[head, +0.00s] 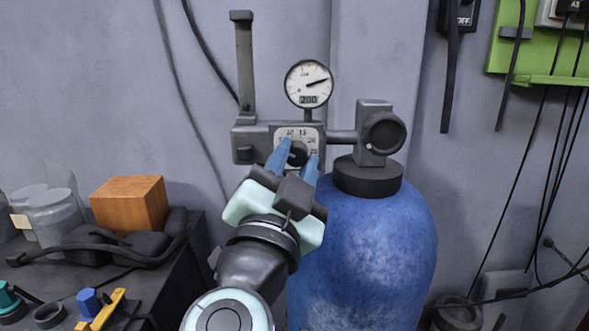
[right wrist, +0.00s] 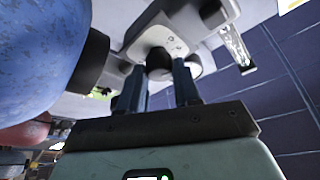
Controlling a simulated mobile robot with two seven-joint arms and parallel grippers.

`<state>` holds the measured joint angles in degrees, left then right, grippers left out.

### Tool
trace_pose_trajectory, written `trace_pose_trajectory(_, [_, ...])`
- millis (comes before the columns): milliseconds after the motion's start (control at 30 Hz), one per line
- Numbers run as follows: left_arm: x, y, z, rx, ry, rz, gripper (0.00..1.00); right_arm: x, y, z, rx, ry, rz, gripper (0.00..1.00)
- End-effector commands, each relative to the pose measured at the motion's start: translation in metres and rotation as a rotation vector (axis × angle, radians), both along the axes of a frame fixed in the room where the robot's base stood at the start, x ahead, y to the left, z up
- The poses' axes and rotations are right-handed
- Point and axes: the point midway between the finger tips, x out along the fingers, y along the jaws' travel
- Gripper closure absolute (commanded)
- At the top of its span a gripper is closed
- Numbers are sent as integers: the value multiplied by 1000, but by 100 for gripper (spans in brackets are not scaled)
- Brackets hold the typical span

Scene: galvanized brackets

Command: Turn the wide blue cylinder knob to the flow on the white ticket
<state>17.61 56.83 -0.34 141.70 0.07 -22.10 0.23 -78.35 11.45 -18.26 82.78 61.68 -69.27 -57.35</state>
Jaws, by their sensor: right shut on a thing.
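The wide blue cylinder (head: 365,262) stands against the wall with a grey regulator on top. A dark round knob (head: 298,153) sits on the regulator's pale dial plate (head: 313,133), with printed numbers including 10, 15 and 20. My right gripper (head: 298,157) is shut on this knob, one blue finger on each side. The fingers hide part of the dial, so I cannot read the knob's setting. In the right wrist view the knob (right wrist: 158,64) shows between the fingertips, with the blue cylinder (right wrist: 38,45) at left. I cannot make out a white ticket. My left gripper is not in view.
A round gauge (head: 308,84) above the dial shows 200. A dark valve wheel (head: 384,133) is at right. A dark bench at left carries a wooden block (head: 130,204), jars (head: 53,214) and small fittings. Cables hang at right.

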Motion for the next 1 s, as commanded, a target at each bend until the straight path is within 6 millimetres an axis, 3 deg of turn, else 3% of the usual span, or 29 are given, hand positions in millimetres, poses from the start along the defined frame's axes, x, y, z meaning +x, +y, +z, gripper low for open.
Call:
trace_pose_trajectory(600, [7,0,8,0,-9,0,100,1,1,5,560,-3,-1,98])
trace_pose_trajectory(1000, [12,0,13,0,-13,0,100,0,2,6,756,-4,0,98])
